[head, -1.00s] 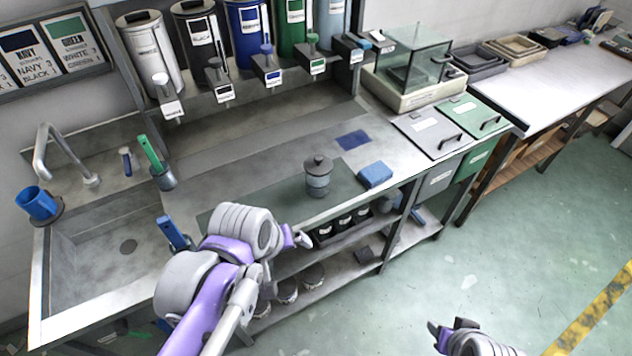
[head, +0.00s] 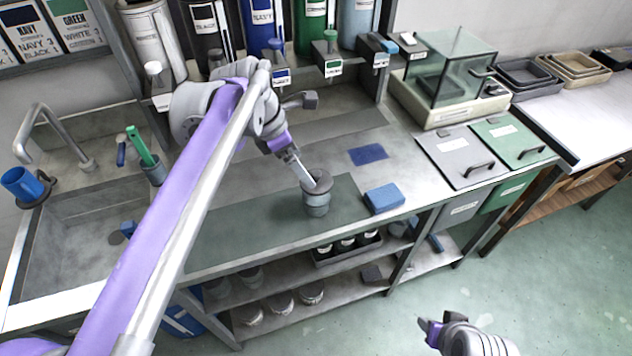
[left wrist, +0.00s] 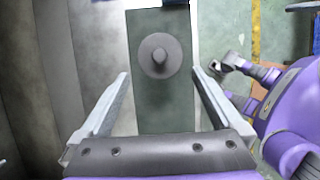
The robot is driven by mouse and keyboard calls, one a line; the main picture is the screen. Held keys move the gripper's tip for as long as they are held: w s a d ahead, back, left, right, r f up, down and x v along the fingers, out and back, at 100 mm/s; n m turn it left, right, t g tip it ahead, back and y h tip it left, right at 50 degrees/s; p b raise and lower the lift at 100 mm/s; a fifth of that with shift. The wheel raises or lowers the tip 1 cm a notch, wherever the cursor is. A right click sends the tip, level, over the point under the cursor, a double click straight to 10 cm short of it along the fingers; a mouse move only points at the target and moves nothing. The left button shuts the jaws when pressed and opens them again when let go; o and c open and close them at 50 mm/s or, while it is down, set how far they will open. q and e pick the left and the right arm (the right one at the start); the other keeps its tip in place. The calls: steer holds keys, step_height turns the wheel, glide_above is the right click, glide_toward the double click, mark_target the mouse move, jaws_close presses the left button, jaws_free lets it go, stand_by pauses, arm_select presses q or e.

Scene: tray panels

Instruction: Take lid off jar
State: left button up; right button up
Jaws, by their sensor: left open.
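The jar (head: 317,206) is a small blue-grey pot standing upright on the dark green mat (head: 235,232). Its round grey lid (left wrist: 150,68) is on top, with a knob (left wrist: 160,55) at its middle. My left gripper (head: 312,182) reaches over the jar from the upper left and hides part of the lid in the head view. In the left wrist view, its two fingers (left wrist: 160,82) are apart with the lid ahead between them, and nothing is held. My right gripper (head: 430,330) is low over the floor, far from the jar; its opening is unclear.
A blue sponge (head: 384,198) lies right of the jar, near the counter's front edge. A dark blue cloth (head: 368,154) lies behind it. Dispensers (head: 262,25) line the back, and a sink (head: 85,230) is at left. A glass-cased scale (head: 450,75) stands back right.

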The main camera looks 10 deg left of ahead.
mark_target(316, 179)
arm_select(q)
steer(key=x, duration=0.6)
arm_select(e)
steer(key=shift+f, duration=0.2)
arm_select(q)
steer(key=shift+c, duration=0.2)
